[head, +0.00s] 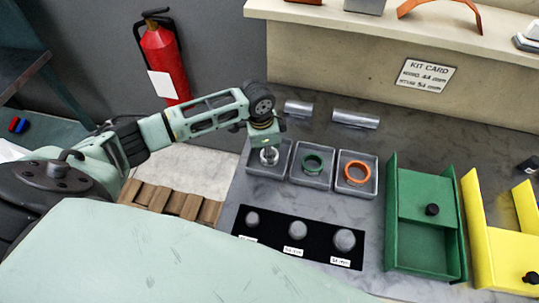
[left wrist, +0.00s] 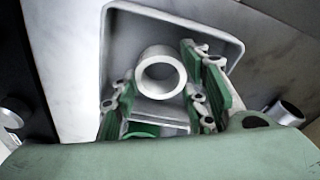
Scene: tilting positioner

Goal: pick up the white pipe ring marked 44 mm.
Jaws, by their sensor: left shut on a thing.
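The white pipe ring (left wrist: 162,72) shows in the left wrist view between my left gripper's green-padded fingers, over the grey tray (left wrist: 222,22). In the head view the ring (head: 268,157) is at the left tray (head: 284,172), directly under my left gripper (head: 268,148). My left gripper is shut on it; it also shows in the left wrist view (left wrist: 162,98). Whether the ring touches the tray floor cannot be told. No 44 mm marking is readable on the ring. My right gripper is not in view.
A black mat (head: 270,236) with labelled round pieces lies in front. Green (head: 425,250) and yellow (head: 497,262) fixtures stand right. Metal cylinders (head: 355,118) lie behind.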

